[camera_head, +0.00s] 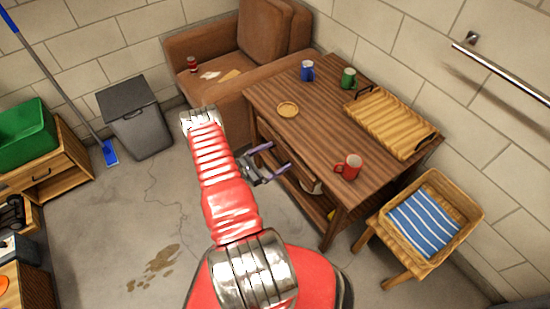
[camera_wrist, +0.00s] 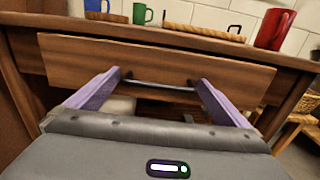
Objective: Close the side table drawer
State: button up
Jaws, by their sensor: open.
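The side table (camera_head: 315,110) is brown wood and stands at right of centre in the head view. Its drawer front (camera_wrist: 150,62) fills the middle of the wrist view as a wide wooden panel below the tabletop edge. The drawer appears to stand out a little from the table; how far is hard to tell. A dark bar handle (camera_wrist: 160,86) runs across the lower part of the drawer front. My gripper (camera_wrist: 159,78) is open, its purple fingers pointing at the drawer front near the two ends of the handle. In the head view my gripper (camera_head: 280,158) is beside the table's front side; contact cannot be told.
On the table are a red mug (camera_head: 348,168), a blue mug (camera_head: 307,71), a green mug (camera_head: 348,78), a small round dish (camera_head: 288,109) and a wooden tray (camera_head: 391,123).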

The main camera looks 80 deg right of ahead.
jog(key=c, duration=1.4)
